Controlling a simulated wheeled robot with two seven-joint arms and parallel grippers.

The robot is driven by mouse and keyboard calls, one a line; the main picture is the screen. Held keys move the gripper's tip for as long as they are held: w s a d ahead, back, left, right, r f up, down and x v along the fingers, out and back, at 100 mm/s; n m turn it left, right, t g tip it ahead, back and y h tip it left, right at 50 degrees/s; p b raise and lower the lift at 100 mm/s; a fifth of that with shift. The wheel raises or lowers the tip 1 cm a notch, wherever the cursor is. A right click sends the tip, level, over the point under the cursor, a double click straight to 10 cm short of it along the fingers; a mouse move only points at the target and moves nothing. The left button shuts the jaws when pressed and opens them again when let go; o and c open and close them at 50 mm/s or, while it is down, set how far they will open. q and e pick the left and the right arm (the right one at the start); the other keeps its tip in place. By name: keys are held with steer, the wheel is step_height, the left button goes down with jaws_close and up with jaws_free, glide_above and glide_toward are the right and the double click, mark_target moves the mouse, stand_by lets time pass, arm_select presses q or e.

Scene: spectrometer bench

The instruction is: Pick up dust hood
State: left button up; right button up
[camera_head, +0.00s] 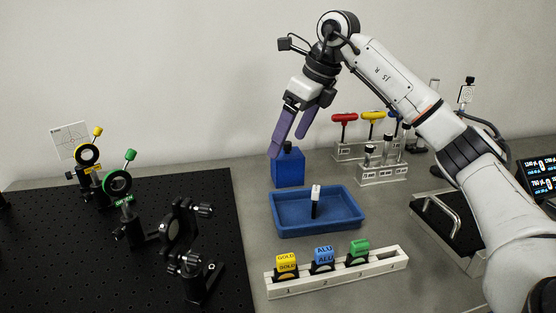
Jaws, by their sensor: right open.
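The dust hood appears to be the blue box (288,170) with a black knob on top, standing upright on the grey bench behind the blue tray. My right gripper (287,144) comes down from above with its purple fingers open. Its fingertips are just above and around the height of the knob in the picture, with one finger in front of the hood's upper left. I cannot tell whether the fingers touch the hood or stand on both sides of the knob. My left gripper is not in view.
A blue tray (346,224) holding a small black-and-white item lies in front of the hood. A white numbered rack (384,266) holds yellow, blue and green labelled blocks. Red and yellow-handled tools (344,118) stand right. A black optics board (60,250) with mounts fills the left.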

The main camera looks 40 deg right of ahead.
mark_target(285, 151)
steer(key=shift+w+f, duration=0.1)
steer(key=shift+f, duration=0.55)
steer(key=shift+x, duration=3.05)
steer(key=shift+r, duration=0.1)
steer(key=c, duration=0.8)
